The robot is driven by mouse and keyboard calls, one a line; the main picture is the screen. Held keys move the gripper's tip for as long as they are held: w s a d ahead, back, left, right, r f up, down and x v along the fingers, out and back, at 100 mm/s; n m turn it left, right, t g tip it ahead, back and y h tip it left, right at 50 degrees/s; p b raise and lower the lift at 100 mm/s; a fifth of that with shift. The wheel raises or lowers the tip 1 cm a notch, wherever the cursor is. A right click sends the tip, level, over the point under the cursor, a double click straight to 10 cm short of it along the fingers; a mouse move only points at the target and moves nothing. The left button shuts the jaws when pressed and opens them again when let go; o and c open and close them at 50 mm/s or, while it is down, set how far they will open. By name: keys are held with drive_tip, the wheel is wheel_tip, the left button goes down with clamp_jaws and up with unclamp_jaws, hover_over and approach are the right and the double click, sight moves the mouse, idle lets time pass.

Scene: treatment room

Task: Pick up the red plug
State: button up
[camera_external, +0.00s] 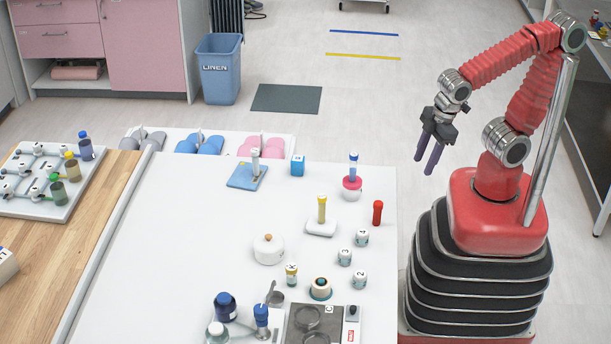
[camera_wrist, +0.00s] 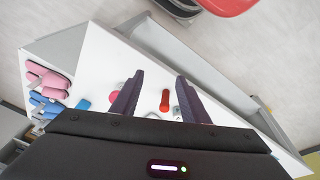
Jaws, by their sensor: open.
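The red plug (camera_external: 377,213) stands upright near the right edge of the white table (camera_external: 200,240). In the wrist view the red plug (camera_wrist: 165,100) shows between my two dark fingers, some way beyond them on the table. My gripper (camera_external: 429,164) hangs off the table's right side, above and to the right of the plug, with its fingers pointing down. It is open and empty, and it touches nothing. The gripper (camera_wrist: 158,85) also fills the lower part of the wrist view.
Left of the plug, a yellow-topped peg (camera_external: 322,209) stands on a white base. Behind it is a blue-topped peg (camera_external: 353,167) in a pink and white holder. Small white labelled cylinders (camera_external: 362,237) stand just in front. A white lidded pot (camera_external: 269,249) is farther left.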

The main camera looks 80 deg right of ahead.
wheel_tip(320, 180, down, 7)
drive_tip(key=s+a+n+g+h, duration=0.1)
drive_tip(key=s+a+n+h, duration=0.2)
drive_tip(key=n, duration=0.3)
drive_tip(key=n+t+h, duration=0.2)
drive_tip(key=n+t, duration=0.9)
drive_tip(key=n, duration=0.9)
approach(381, 213)
drive_tip(key=w, duration=0.1)
drive_tip(key=shift+d+f+n, duration=0.25)
drive_tip(key=shift+d+n, duration=0.05)
drive_tip(key=shift+d, duration=0.05)
drive_tip(key=shift+w, duration=0.1)
drive_tip(key=shift+x, duration=4.25)
drive_tip(key=shift+w+f, duration=0.1)
